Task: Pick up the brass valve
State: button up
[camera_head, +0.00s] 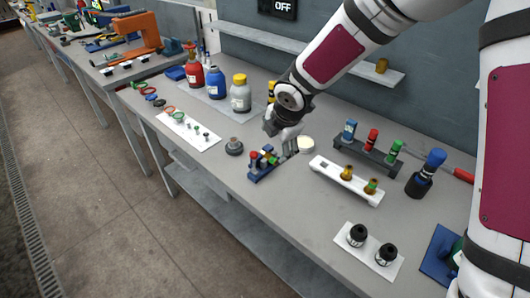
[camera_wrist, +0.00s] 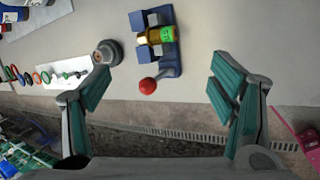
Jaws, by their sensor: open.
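A brass-coloured cylinder with a green band (camera_wrist: 155,36) lies across a blue holder (camera_wrist: 167,56) with a red ball-ended lever; it looks like the brass valve. The holder stands on the bench in the head view (camera_head: 262,173), where the brass part is hard to make out. My gripper (camera_head: 284,150) is just right of it there. In the wrist view my gripper (camera_wrist: 160,84) is open and empty, its teal-padded fingers wide apart, with the holder ahead between their lines. Two more brass-coloured pieces with coloured ends (camera_head: 347,172) stand in a white rack (camera_head: 329,170).
A round grey part (camera_head: 234,146) and a white strip with small parts (camera_head: 180,130) lie left of the holder. Bottles (camera_head: 240,95) stand behind.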

send_over(270, 157)
jog(key=s, duration=0.3)
jog(key=f, duration=0.6)
jog(key=shift+w+d+f, duration=0.2)
jog(key=shift+d+f, duration=0.2)
jog(key=shift+w+p+x, duration=0.2)
jog(key=shift+p+x, duration=0.5)
jog(key=shift+x, duration=1.9)
jog(key=shift+r, duration=0.1)
jog(key=c, duration=1.5)
